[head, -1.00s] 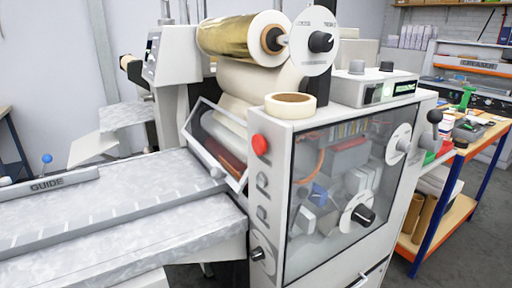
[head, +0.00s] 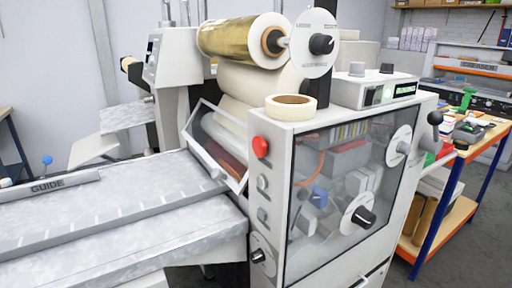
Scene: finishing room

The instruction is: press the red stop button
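The red stop button (head: 260,146) is a round red knob on the narrow left side of the white machine cabinet (head: 297,128), near its top corner. It shows fully and nothing covers it. Below it on the same panel are grey button shapes and a dark knob (head: 258,256) on a round dial. Neither of my grippers shows in the head view.
A grey feed table (head: 120,215) with a GUIDE bar stretches left of the cabinet. A tape roll (head: 290,106) lies on the cabinet top, below a gold foil roll (head: 235,37). A cluttered workbench (head: 470,143) stands at the right.

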